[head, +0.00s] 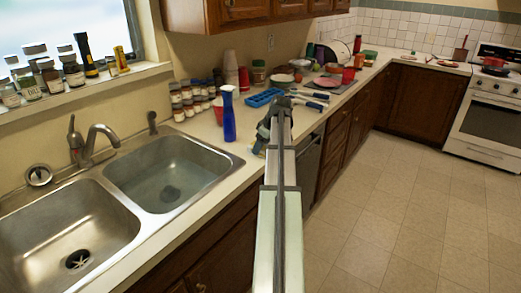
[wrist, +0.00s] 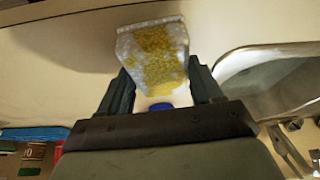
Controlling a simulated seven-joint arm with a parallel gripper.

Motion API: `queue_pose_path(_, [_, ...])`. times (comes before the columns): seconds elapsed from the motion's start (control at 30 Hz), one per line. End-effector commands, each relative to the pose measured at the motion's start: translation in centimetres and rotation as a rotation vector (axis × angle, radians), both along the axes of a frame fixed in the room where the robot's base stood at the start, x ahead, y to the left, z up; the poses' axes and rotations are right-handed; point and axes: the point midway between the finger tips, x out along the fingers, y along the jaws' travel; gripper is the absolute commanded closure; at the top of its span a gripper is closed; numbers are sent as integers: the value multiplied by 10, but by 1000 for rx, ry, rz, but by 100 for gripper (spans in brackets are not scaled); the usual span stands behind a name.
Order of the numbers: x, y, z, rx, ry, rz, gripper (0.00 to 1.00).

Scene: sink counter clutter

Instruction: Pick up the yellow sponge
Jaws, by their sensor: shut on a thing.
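The yellow sponge (wrist: 158,45) shows in the wrist view as a worn block with a mottled yellow face and pale grey-white edges. It sits between the two fingers of my gripper (wrist: 160,76), which is shut on it. The sponge's far end sticks out past the fingertips. In the head view my gripper (head: 268,130) is over the counter, right of the blue spray bottle (head: 228,115). My arm hides the sponge there.
The double steel sink (head: 165,175) is at the left. A blue tray (head: 263,97), spice jars (head: 188,98), cups and dishes crowd the counter (head: 205,125) behind. The counter's front edge runs beneath my arm. The floor at right is clear.

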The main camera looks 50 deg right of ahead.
Motion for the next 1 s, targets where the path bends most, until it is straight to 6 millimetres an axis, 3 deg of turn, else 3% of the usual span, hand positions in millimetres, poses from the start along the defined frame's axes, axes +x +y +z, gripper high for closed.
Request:
queue_pose_path(0.23, [0, 0, 9, 0, 2, 0, 63])
queue_pose_path(0.7, [0, -1, 84, 0, 1, 0, 63])
queue_pose_path(1.0, [0, 0, 104, 1, 1, 0, 63])
